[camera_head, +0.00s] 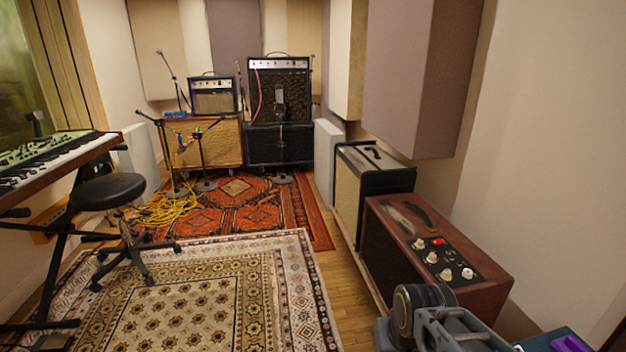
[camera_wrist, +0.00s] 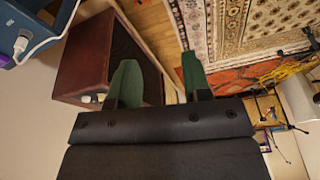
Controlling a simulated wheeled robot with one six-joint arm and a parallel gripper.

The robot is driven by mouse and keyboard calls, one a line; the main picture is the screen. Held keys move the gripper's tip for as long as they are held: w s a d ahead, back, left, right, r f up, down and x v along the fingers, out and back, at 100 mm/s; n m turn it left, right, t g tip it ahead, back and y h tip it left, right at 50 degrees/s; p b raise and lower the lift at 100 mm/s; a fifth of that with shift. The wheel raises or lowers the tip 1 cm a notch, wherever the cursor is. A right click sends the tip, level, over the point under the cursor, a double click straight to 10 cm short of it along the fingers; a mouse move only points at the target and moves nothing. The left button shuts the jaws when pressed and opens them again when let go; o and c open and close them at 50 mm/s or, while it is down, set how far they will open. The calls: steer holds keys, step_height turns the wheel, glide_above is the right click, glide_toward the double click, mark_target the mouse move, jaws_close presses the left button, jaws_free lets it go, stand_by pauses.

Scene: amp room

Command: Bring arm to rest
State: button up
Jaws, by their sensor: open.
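My gripper (camera_wrist: 160,78) shows in the wrist view with its two green fingers spread apart and nothing between them. The fingers point toward the top of that picture, with a brown wooden amp (camera_wrist: 82,62) behind and to the left of them. In the head view, part of my arm rises at the bottom edge, right of centre, in front of the same brown amp (camera_head: 385,250). The gripper's fingers cannot be made out in the head view. I cannot tell whether the arm touches the amp.
A black-edged amp (camera_head: 345,195) stands behind the brown one along the right wall. A stool (camera_head: 108,190) and keyboard (camera_head: 50,160) are at left. A blue object (camera_wrist: 30,35) shows top left.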

steer(key=w+p+v, duration=0.2)
steer(key=p+v, duration=0.8)
steer(key=v, duration=0.1)
steer(key=w+r+p+v, duration=0.1)
steer(key=w+p+v, duration=0.2)
steer(key=p+v, duration=0.8)
steer(key=w+r+p+v, duration=0.1)
steer(key=w+p+v, duration=0.2)
steer(key=p+v, duration=0.8)
steer(key=shift+s+a+r+n+t, duration=0.3)
steer(key=shift+a+r+n, duration=0.15)
steer(key=shift+r, duration=0.35)
